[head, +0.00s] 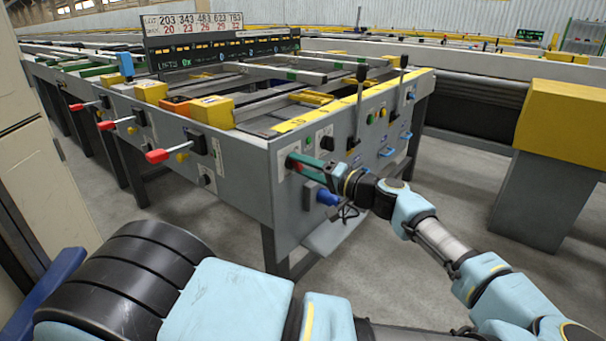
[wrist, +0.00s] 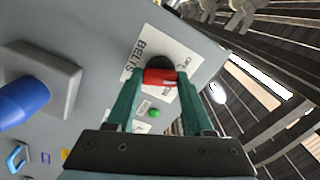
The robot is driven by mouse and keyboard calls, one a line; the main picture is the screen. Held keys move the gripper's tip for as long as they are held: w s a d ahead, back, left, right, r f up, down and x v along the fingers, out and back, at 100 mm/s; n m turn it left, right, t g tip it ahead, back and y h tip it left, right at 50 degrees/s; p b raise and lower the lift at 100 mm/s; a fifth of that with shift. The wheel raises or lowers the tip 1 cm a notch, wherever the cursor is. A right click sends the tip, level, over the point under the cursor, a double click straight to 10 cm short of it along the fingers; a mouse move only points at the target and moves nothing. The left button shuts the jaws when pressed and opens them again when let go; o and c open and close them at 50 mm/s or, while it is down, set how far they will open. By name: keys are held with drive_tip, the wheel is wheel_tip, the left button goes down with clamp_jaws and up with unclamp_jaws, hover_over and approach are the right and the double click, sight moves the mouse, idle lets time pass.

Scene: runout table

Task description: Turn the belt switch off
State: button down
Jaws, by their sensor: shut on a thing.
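The belt switch (wrist: 160,77) is a red handle on a dark round base, set on a white plate marked BELTS in the wrist view. My gripper (wrist: 160,80) has its two green fingers shut on the red handle, one on each side. In the head view my gripper (head: 294,161) reaches the near end panel of the grey table (head: 240,170). There the switch is mostly hidden behind the fingers, with a little red showing.
A blue knob (head: 327,197) on a grey box juts out just below my gripper. Black upright levers (head: 360,82) stand on the panel to the right. Red-handled levers (head: 157,156) stick out on the left side. A yellow-topped block (head: 560,120) stands at right, with open floor between.

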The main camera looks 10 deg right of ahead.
drive_tip(key=shift+f+n+b, duration=0.15)
drive_tip(key=shift+n+b, duration=1.1)
drive_tip(key=shift+n, duration=0.75)
drive_tip(key=shift+c, duration=1.4)
unclamp_jaws()
drive_tip(key=v, duration=1.1)
drive_tip(key=shift+w, duration=0.1)
